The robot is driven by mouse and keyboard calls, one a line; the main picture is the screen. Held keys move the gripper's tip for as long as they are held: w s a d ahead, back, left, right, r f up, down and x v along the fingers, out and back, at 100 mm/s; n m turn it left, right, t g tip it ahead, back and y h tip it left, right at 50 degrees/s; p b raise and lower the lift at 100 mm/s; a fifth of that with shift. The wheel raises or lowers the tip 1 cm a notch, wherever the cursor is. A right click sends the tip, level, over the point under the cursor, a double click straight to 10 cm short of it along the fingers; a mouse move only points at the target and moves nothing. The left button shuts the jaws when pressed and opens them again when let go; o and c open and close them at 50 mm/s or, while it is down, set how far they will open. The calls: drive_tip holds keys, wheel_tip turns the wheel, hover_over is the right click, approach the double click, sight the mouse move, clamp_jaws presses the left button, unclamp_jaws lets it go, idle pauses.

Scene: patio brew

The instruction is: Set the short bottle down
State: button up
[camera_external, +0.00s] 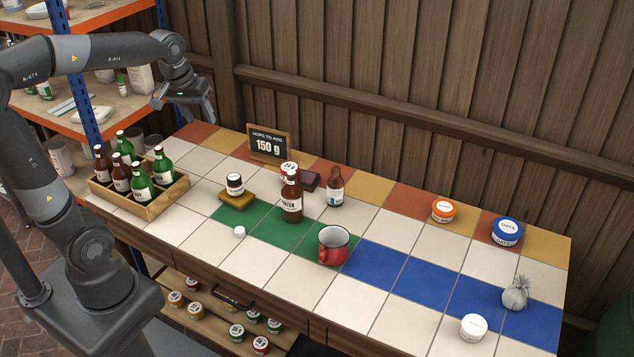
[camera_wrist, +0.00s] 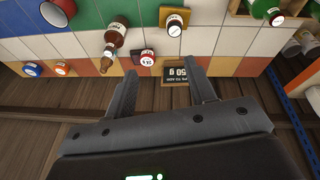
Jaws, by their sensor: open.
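The shorter brown bottle (camera_external: 335,188) stands upright on the tiled table near the back. A larger brown bottle (camera_external: 291,202), labelled like a porter, stands upright to its left and nearer the front. Both also show in the wrist view, the short bottle (camera_wrist: 107,62) partly beyond the large one (camera_wrist: 115,36). My gripper (camera_external: 184,108) is open and empty, raised above the back left of the table, well away from the short bottle. In the wrist view its two fingers (camera_wrist: 162,82) are spread apart with nothing held between them.
A wooden crate (camera_external: 158,208) of several bottles stands at the left. A sign (camera_external: 268,145) stands at the back. A red mug (camera_external: 333,249) stands near the middle. The blue tiles (camera_external: 375,265) are mostly clear.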

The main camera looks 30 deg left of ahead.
drive_tip(key=s+a+f+m+t, duration=0.2)
drive_tip(key=s+a, duration=0.5)
drive_tip(key=s, duration=0.6)
drive_tip(key=shift+s+f+y, duration=0.25)
drive_tip(key=shift+f+y, duration=0.15)
drive_tip(key=shift+a, duration=0.1)
